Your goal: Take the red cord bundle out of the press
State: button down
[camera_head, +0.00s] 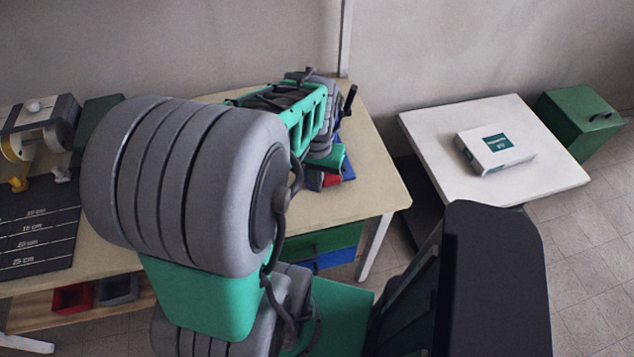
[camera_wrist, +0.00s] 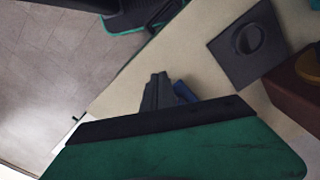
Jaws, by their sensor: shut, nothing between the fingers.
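My gripper (camera_wrist: 160,88) shows in the wrist view as dark fingers beyond a green and black housing. The fingers are shut and empty, above the pale table top. A blue thing (camera_wrist: 184,91) shows just beside and behind them. In the head view my arm hides much of the table's right end, and I cannot make out the fingertips. A small red patch (camera_head: 331,179) shows there among green and blue pieces; I cannot tell whether it is the cord bundle. A black upright handle (camera_head: 349,101) stands behind my arm, possibly the press's; the press is not clearly visible.
In the wrist view, a dark square plate with a round hole (camera_wrist: 236,62) lies beside a brown block (camera_wrist: 298,85). In the head view, a white table (camera_head: 435,150) holds a white box (camera_head: 495,148). A green bin (camera_head: 577,122) stands behind. A measuring mat (camera_head: 40,225) lies left.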

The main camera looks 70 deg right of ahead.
aim_at(320, 196)
notch_tip(320, 196, down, 9)
jog(key=shift+a+r, duration=0.1)
jog(key=d+p, duration=0.1)
jog(key=d, duration=0.2)
jog(key=shift+d, duration=0.4)
jog(key=shift+w+d, duration=0.1)
jog(key=shift+d, duration=0.1)
jog(key=shift+d+b, duration=0.35)
jog(key=shift+d, duration=0.75)
